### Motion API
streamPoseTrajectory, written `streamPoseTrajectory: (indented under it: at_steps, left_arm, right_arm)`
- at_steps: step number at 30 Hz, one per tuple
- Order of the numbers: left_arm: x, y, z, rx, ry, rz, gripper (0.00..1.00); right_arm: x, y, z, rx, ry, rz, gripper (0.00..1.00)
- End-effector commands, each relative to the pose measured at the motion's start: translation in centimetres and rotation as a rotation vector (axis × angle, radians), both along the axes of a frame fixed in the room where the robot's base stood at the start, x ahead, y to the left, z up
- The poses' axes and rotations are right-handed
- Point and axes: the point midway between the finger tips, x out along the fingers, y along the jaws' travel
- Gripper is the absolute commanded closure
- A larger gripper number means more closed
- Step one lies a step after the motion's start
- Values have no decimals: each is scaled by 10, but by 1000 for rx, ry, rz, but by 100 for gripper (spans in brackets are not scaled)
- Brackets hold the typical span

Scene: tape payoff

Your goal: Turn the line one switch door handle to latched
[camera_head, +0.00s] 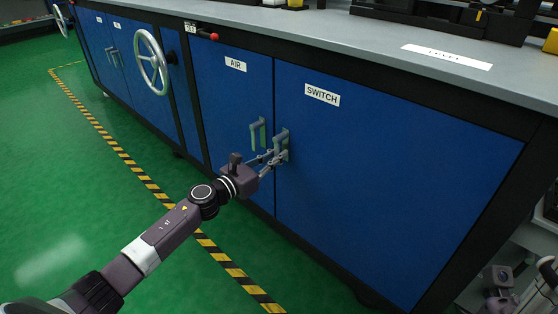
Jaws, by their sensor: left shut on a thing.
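The blue switch door (400,170) carries a white label reading SWITCH and looks closed. Its grey handle (281,134) is at the door's left edge. My left gripper (279,157) reaches in from the left and is shut on the lower part of this handle. The fingers hide part of the handle, so its exact angle is hard to tell. At the lower right corner, grey and black parts (498,279) look like my right arm's end, cut off by the frame; its fingers cannot be made out.
The blue air door (228,100) is just left, with its own handle (258,133) hanging close to my left gripper. A handwheel (151,62) sticks out farther left. The grey worktop (400,40) overhangs above. Green floor in front is clear, with striped tape (150,187).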

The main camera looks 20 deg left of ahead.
Motion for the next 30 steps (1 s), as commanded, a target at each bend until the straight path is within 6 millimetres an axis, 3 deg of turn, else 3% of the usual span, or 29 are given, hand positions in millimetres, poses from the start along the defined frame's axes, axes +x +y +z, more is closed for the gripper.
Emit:
streamPoseTrajectory:
  at_steps: [18, 19, 23, 30]
  left_arm:
    - [1, 2, 0, 41, -13, 0, 100]
    - [1, 2, 0, 42, -13, 0, 87]
    - [1, 2, 0, 40, -13, 0, 72]
    - [1, 2, 0, 37, -13, 0, 71]
  right_arm:
    - [0, 1, 2, -1, -12, 0, 71]
    - [0, 1, 2, -1, -12, 0, 71]
    - [0, 1, 2, -1, -13, 0, 71]
    - [0, 0, 2, -1, -12, 0, 71]
